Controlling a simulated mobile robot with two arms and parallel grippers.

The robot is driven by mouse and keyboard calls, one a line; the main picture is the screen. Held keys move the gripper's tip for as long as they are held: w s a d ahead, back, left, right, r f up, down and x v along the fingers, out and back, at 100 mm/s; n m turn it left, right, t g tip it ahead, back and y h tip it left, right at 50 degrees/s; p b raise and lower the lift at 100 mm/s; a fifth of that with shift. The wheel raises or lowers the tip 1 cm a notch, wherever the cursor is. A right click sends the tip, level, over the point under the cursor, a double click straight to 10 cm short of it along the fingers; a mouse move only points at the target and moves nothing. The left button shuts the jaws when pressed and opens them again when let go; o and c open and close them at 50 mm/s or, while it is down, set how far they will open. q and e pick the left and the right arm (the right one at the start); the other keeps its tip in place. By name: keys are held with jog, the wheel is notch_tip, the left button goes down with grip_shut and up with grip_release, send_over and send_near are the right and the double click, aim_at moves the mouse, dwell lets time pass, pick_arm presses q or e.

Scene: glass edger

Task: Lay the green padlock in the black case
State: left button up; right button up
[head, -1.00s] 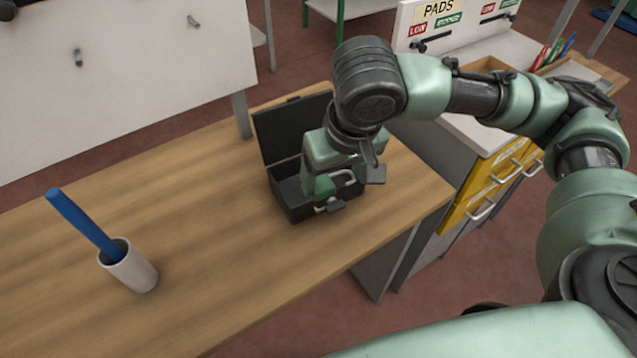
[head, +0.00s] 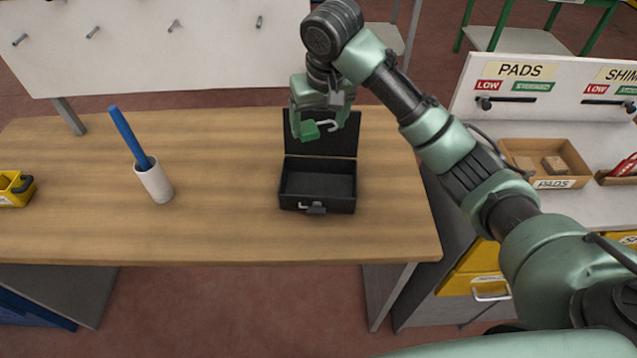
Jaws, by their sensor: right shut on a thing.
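The black case (head: 318,206) stands open on the wooden table, its lid raised at the back and its inside empty as far as I see. The green padlock (head: 309,130) with its metal shackle is in my right gripper (head: 318,125). My right gripper is shut on it and holds it above the rear of the case, in front of the raised lid. The padlock is apart from the case floor. My left gripper is not in the head view.
A white cup (head: 154,181) with a blue stick stands left of the case on the table (head: 225,225). A yellow bin (head: 15,190) sits at the far left. A cardboard pads box (head: 545,165) is on the bench at right. The table between cup and case is clear.

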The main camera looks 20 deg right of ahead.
jog(key=p, duration=0.3)
send_over(318, 189)
jog(key=s, duration=0.1)
notch_tip(318, 189, down, 16)
jog(key=shift+s+r, duration=0.1)
jog(key=shift+r, duration=0.05)
notch_tip(318, 189, down, 4)
jog(key=shift+p, duration=0.55)
jog(key=shift+f, duration=0.25)
jog(key=shift+f, duration=0.15)
jog(key=o, duration=1.5)
jog(key=shift+c, duration=0.2)
jog(key=shift+r, duration=0.25)
jog(key=b+v, duration=0.2)
jog(key=v, duration=1)
